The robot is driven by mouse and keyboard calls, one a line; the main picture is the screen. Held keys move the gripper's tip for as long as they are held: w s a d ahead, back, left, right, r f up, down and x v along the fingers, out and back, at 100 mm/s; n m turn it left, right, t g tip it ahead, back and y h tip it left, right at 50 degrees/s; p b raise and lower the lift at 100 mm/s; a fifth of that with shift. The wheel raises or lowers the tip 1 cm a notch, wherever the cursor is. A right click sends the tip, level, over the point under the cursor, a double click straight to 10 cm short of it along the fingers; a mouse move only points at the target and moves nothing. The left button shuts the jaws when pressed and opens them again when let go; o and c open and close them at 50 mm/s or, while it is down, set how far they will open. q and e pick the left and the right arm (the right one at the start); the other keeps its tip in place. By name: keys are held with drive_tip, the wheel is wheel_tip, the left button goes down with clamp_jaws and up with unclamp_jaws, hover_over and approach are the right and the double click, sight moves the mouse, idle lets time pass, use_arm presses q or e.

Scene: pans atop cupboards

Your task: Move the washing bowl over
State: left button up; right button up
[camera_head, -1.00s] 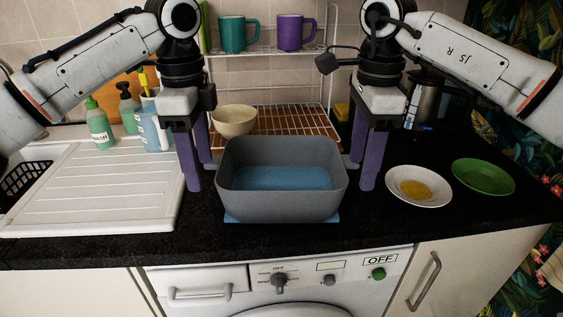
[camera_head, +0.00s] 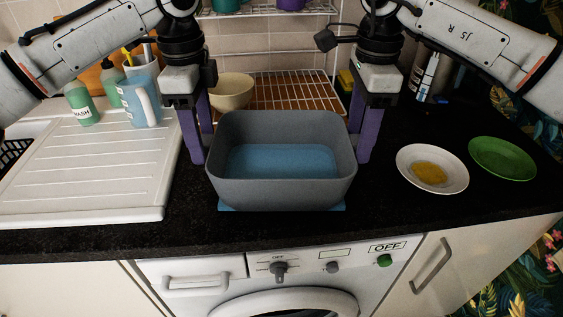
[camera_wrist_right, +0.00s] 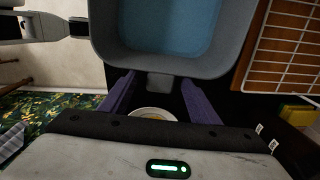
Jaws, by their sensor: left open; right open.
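The washing bowl (camera_head: 280,190) is a grey rounded tub with a blue inside, upright on a blue mat (camera_head: 338,207) near the counter's front edge. My left gripper (camera_head: 199,150) points down with purple fingers at the bowl's left side. My right gripper (camera_head: 361,150) points down at its right side. Both are open. In the right wrist view, the bowl (camera_wrist_right: 232,62) fills the top, and its small grey side handle (camera_wrist_right: 160,84) lies in line with the gap between my right gripper's (camera_wrist_right: 160,92) spread fingers. The handle on the left is hidden in the head view.
A white drainer (camera_head: 90,180) is at left, with several bottles behind it. A cream bowl (camera_head: 232,92) and wire rack (camera_head: 285,95) stand behind. A white plate (camera_head: 410,157) with yellow food and a green plate (camera_head: 502,158) lie at right. Dark counter between is bare.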

use_arm(q)
wheel_tip(320, 180, down, 6)
drive_tip(key=shift+f, duration=0.25)
use_arm(e)
wheel_tip(320, 180, down, 6)
drive_tip(key=shift+f, duration=0.25)
use_arm(q)
clamp_jaws()
use_arm(e)
clamp_jaws()
use_arm(q)
drive_tip(key=shift+w+r, duration=0.1)
use_arm(e)
drive_tip(key=shift+w+r, duration=0.1)
